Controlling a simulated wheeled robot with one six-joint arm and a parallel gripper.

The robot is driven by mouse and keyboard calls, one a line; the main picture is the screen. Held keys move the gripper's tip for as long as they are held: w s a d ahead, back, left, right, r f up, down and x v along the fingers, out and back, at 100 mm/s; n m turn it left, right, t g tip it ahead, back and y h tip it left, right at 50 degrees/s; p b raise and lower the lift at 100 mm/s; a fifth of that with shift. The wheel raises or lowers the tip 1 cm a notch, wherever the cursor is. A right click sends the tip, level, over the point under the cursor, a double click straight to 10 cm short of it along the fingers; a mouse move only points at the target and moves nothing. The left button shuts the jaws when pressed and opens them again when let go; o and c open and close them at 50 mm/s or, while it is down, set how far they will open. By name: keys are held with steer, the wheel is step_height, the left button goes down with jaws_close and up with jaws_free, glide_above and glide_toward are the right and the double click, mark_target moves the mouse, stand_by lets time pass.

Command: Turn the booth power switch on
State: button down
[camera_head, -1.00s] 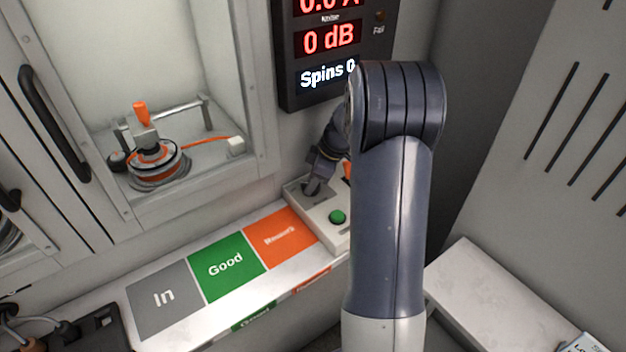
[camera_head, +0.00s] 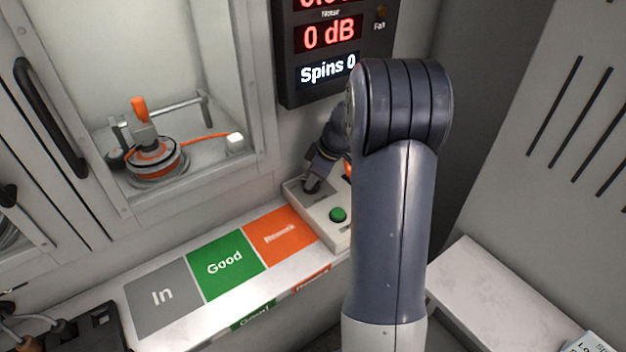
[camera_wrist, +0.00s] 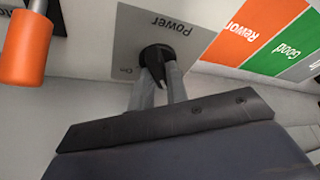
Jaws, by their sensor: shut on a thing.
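The power switch (camera_wrist: 152,54) is a dark round knob on a grey plate (camera_wrist: 127,32) marked "Power" and "On" in the wrist view. My gripper (camera_wrist: 158,75) is at the knob, with its fingers shut on it. In the head view my gripper (camera_head: 312,184) reaches down to the control box (camera_head: 337,234) on the bench. My arm and gripper hide most of the switch there, so its exact setting cannot be told.
A green button (camera_head: 338,215) sits on the box, with an orange handle (camera_wrist: 24,48) beside the switch plate. Grey, green and orange pads lie to the left. The display (camera_head: 328,70) above reads "0 dB" and "Spins 0". A motor (camera_head: 152,157) sits in the booth.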

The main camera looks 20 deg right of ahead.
steer(key=m+t+h+b, duration=0.1)
steer(key=m, duration=0.3)
steer(key=shift+a, duration=0.15)
steer(key=m+h, duration=0.1)
steer(key=m, duration=0.1)
steer(key=m+h, duration=0.1)
steer(key=m, duration=0.1)
steer(key=shift+s+a+r+m+t+p, duration=0.1)
steer(key=shift+a+m+t+p, duration=0.05)
steer(key=shift+m+t+p, duration=0.2)
steer(key=m, duration=0.2)
steer(key=m+h, duration=0.1)
steer(key=m, duration=0.1)
steer(key=shift+a+h, duration=0.1)
steer(key=shift+h, duration=0.2)
steer(key=shift+m+g+h+b, duration=0.45)
steer(key=shift+m+h, duration=0.15)
steer(key=shift+m, duration=1.05)
steer(key=c, duration=1.4)
jaws_free()
steer(key=p+v, duration=0.1)
steer(key=v, duration=0.9)
steer(key=shift+a+r, duration=0.1)
steer(key=shift+r, duration=0.2)
